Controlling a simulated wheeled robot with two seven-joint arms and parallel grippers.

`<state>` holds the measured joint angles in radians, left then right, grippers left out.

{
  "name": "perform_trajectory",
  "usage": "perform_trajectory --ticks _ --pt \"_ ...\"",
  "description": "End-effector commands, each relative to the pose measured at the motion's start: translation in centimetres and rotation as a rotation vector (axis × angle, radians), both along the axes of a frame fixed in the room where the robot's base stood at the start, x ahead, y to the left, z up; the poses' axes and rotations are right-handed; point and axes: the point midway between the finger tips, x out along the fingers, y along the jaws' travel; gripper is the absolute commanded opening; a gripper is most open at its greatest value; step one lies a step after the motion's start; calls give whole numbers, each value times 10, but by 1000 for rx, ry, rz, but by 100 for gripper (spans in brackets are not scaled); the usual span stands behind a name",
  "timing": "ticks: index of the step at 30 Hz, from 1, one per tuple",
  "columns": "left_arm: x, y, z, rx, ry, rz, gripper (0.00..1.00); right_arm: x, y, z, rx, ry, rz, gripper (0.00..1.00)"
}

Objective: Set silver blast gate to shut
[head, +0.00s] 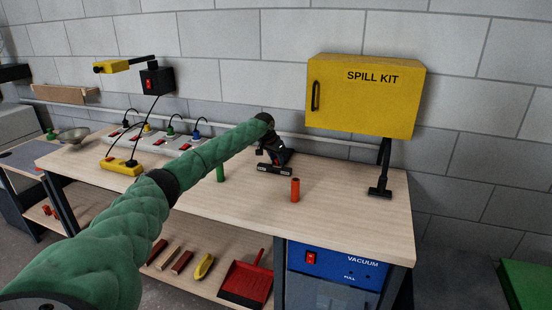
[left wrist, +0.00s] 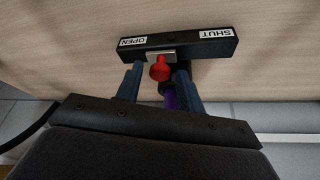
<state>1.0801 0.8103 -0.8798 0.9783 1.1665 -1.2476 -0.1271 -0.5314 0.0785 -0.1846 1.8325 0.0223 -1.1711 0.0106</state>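The blast gate is a black bar with white OPEN and SHUT labels at its ends. In the left wrist view the bar (left wrist: 205,47) shows a silver slide plate (left wrist: 160,54) with a red knob (left wrist: 160,69), nearer the OPEN label than the SHUT label. In the head view the bar (head: 274,170) is at the back of the bench. My left gripper (head: 273,155) is right at it. In the left wrist view its blue-grey fingers (left wrist: 156,82) are apart, either side of the knob, with gaps showing. A purple piece between them is partly hidden. My right gripper is out of view.
An orange-red cylinder (head: 295,190) stands right of the gate on the bench (head: 345,210); a green one (head: 220,173) stands left. A black stand (head: 380,190) is farther right, below the yellow spill kit box (head: 365,105). A power strip (head: 172,140) with plugs is at left.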

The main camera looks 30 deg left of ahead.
Motion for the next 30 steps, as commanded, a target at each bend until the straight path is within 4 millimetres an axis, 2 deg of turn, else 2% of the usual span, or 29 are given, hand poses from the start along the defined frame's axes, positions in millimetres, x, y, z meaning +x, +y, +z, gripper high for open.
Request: perform_trajectory --ticks 1,5,6,11,15,22,30 --pt "0 0 0 0 0 0 27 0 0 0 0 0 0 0" --pt "0 0 0 0 0 0 2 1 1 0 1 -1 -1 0" --pt "0 0 0 0 0 0 0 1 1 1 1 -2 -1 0" --pt "-1 2 0 0 0 1 0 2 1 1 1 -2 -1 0" --pt "-5 19 -1 -2 2 2 0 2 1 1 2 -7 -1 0" --pt "-12 50 0 -2 0 1 0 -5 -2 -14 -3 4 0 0" --pt "-13 54 0 0 1 2 0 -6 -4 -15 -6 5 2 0"
